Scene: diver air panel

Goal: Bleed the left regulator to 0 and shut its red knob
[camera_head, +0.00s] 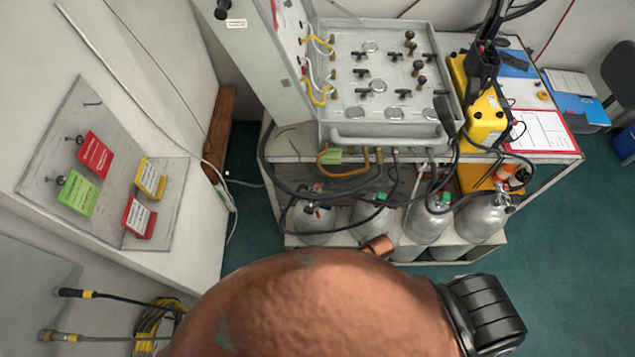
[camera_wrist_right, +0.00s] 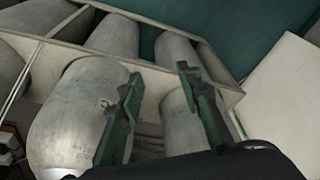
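The air panel (camera_head: 345,110) is an open grey case with gauges and black knobs, on top of a cart. Several grey cylinders stand on the cart's low shelf. The leftmost cylinder (camera_head: 314,226) has a dark fitting with a small reddish part (camera_head: 316,188) at its top; I cannot tell whether this is the left regulator's red knob. No gauge reading is legible. In the right wrist view my right gripper (camera_wrist_right: 158,74) is open, its two green fingers apart with nothing held between them. Grey cylinders (camera_wrist_right: 83,110) lie behind the fingers. My left gripper is not in view.
A large copper-coloured dome (camera_head: 310,305) fills the bottom of the head view and hides what is below. A yellow case (camera_head: 486,118) stands right of the panel. Red, green and yellow tags (camera_head: 95,155) hang at left. Dark hoses (camera_head: 290,180) loop before the cylinders.

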